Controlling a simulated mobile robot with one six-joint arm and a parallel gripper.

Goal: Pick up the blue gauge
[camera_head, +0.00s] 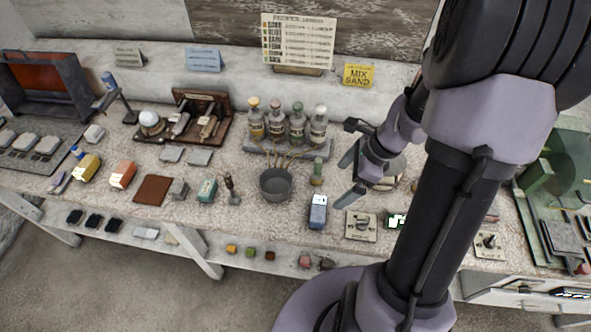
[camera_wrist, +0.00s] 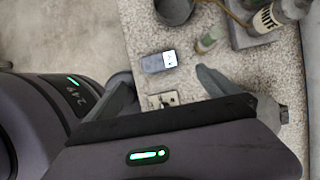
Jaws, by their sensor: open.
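The blue gauge (camera_head: 318,212) lies on the bench near its front edge, a small blue block with a pale display face. In the wrist view the gauge (camera_wrist: 158,62) shows dark blue with a bright face, beyond the fingertips. My gripper (camera_head: 347,180) is open and empty, above the bench, up and to the right of the gauge in the head view. In the wrist view my gripper (camera_wrist: 162,86) has its two fingers spread apart, and nothing is between them. The gauge is apart from both fingers and fully visible.
A grey bucket (camera_head: 275,185) stands left of the gauge, and a small green bottle (camera_head: 317,172) stands behind it. A switch plate (camera_head: 361,226) is to its right. Several stoppered bottles (camera_head: 297,124) stand on a tray behind. My arm hides part of the right bench.

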